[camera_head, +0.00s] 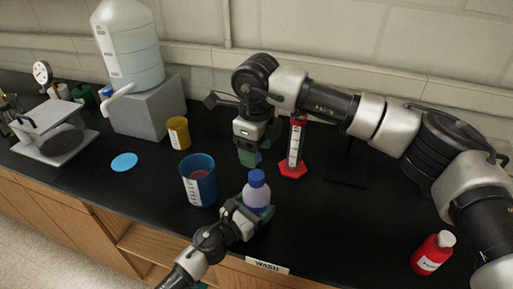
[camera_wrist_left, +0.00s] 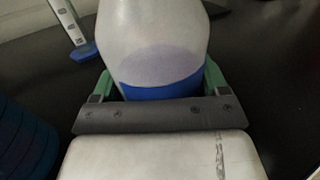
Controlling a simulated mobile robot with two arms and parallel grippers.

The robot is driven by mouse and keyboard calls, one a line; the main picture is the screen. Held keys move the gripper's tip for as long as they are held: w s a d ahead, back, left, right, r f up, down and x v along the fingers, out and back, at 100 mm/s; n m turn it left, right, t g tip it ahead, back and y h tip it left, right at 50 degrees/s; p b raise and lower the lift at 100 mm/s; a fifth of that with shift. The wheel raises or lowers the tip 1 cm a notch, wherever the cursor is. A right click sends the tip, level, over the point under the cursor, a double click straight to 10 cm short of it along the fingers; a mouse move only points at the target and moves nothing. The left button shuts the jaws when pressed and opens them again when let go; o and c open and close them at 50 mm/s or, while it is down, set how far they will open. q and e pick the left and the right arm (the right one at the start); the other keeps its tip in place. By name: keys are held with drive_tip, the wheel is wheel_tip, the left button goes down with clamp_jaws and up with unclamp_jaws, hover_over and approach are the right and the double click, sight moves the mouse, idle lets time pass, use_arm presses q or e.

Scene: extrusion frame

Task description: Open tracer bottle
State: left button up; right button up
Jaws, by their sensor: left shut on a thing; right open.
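The tracer bottle (camera_head: 257,194), pale with a blue cap, stands about upright near the bench's front edge. My left gripper (camera_head: 250,211) is shut around its lower body. In the left wrist view the bottle (camera_wrist_left: 155,45) shows a pale translucent body and a blue band low down, between the green fingers of my left gripper (camera_wrist_left: 157,88). The cap is out of that view. My right gripper (camera_head: 248,158) is open and empty, pointing down beyond the bottle, apart from the cap. I cannot tell if the bottle touches the bench.
A blue beaker (camera_head: 198,184) stands just left of the bottle. A red-based graduated cylinder (camera_head: 294,150) stands right of my right gripper. A yellow cup (camera_head: 178,133), a blue disc (camera_head: 124,162) and a large carboy (camera_head: 128,50) are left.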

sight(256, 174)
drive_tip(key=m, duration=0.4)
drive_tip(key=shift+m, duration=0.4)
drive_tip(key=m, duration=0.4)
drive_tip(key=shift+m, duration=0.3)
drive_tip(key=m, duration=1)
drive_tip(key=shift+m, duration=0.4)
drive_tip(key=shift+f, duration=4)
